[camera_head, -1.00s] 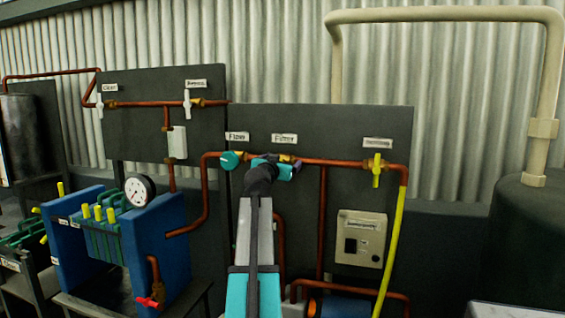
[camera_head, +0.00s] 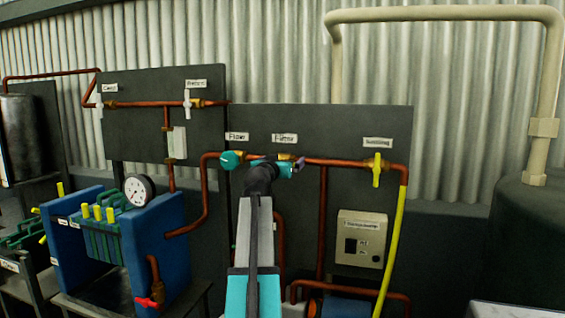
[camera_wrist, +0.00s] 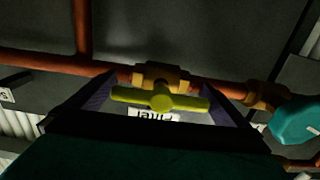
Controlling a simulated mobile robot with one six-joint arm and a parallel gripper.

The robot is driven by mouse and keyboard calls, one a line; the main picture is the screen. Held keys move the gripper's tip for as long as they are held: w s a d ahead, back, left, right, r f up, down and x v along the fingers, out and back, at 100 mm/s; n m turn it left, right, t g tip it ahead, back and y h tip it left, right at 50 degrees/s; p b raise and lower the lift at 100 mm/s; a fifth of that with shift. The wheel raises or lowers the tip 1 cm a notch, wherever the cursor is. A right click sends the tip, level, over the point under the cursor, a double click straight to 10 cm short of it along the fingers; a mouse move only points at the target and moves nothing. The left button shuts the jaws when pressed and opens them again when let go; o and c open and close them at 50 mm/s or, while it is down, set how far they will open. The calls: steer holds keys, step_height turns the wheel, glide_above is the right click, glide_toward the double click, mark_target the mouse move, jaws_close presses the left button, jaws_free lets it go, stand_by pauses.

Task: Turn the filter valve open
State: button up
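The filter valve's yellow handle (camera_wrist: 160,98) shows in the wrist view, lying along the copper pipe below its brass body (camera_wrist: 160,75). The "Filter" label (camera_wrist: 155,115) appears upside down behind it. My gripper (camera_wrist: 160,92) is open, with one dark finger by each end of the handle; I cannot tell whether they touch it. In the head view my gripper (camera_head: 274,168) is at the pipe under the "Filter" label (camera_head: 284,138), and my arm hides the handle there.
A teal flow part (camera_head: 231,160) sits on the pipe just left of my gripper; it also shows in the wrist view (camera_wrist: 296,121). A yellow-handled valve (camera_head: 377,169) is to the right, above a yellow hose (camera_head: 391,245). A control box (camera_head: 361,238) is below.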

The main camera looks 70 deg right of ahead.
steer(key=shift+a, duration=0.1)
steer(key=a, duration=1.3)
steer(key=shift+s+a+b, duration=0.35)
steer(key=shift+s, duration=0.05)
stand_by(0.6)
